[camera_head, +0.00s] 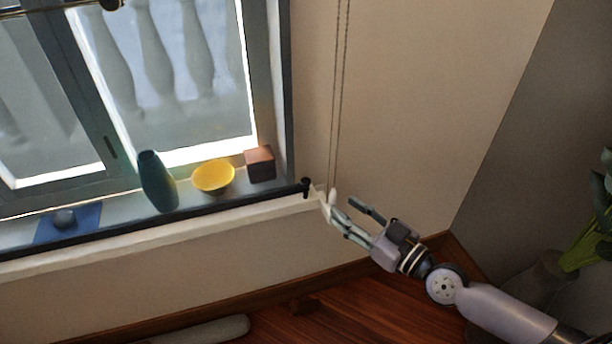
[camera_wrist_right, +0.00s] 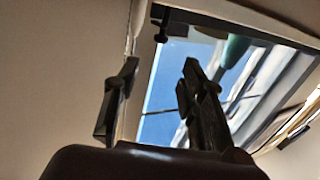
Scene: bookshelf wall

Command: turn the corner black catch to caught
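The small black catch (camera_head: 306,187) stands at the right end of the window sill's dark front edge, by the corner of the window frame. It also shows as a dark knobbed shape (camera_wrist_right: 160,30) at the top of the right wrist view. My right gripper (camera_head: 342,208) is just to the right of and below the catch in the head view, apart from it. Its two fingers are spread with nothing held between them, as the right wrist view (camera_wrist_right: 160,66) also shows. Which way the catch is turned is too small to tell. My left gripper is not in view.
Thin cords (camera_head: 336,90) hang down the wall near a white piece (camera_head: 328,206) at my right fingertips. A teal vase (camera_head: 157,182), yellow bowl (camera_head: 213,177) and reddish-brown box (camera_head: 260,163) stand on the sill. A leafy plant (camera_head: 592,225) is at right.

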